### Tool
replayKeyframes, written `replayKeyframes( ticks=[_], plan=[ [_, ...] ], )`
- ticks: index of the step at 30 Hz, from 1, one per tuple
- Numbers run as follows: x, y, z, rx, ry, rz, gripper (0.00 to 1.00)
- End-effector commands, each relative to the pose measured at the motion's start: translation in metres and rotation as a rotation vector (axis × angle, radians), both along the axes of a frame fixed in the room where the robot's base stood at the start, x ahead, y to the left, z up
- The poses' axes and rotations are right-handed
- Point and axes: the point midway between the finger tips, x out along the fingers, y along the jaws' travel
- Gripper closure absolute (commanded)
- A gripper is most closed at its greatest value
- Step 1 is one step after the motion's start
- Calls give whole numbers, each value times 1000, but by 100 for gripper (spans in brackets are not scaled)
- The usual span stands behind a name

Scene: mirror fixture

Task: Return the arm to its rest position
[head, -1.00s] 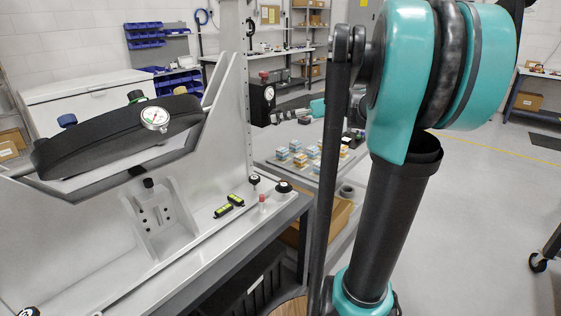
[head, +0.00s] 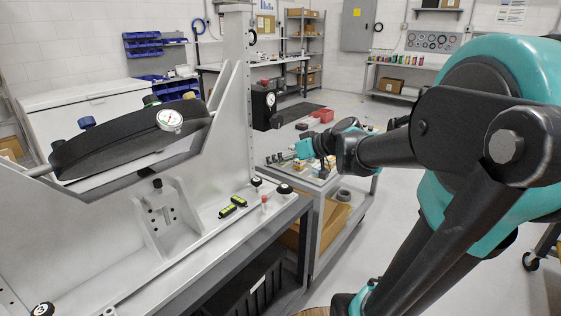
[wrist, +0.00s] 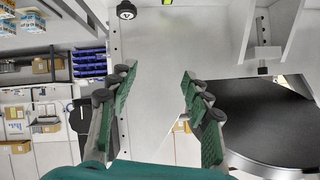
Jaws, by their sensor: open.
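My arm fills the right side of the head view, with its teal and black links in front of the floor. My gripper (head: 303,150) is the small teal end of the arm in the head view, over the cart beside the fixture. In the wrist view my gripper (wrist: 152,88) shows two green-padded fingers spread apart, with nothing between them. The grey fixture's plate and a dark round disc (wrist: 265,118) lie beyond the fingers in that view.
The mirror fixture (head: 232,120) stands at left, holding a black disc with a dial gauge (head: 170,120).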

Motion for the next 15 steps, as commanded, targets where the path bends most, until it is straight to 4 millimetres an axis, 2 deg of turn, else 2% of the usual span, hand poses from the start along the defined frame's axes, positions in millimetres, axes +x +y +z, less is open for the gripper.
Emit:
replayKeyframes(
  ticks=[10, 13, 15],
  plan=[
    [-2, 0, -3, -5, 7, -3, 51],
    [-13, -3, -22, -33, 55, -23, 51],
    [-28, -9, -48, -73, 120, -54, 51]
  ],
)
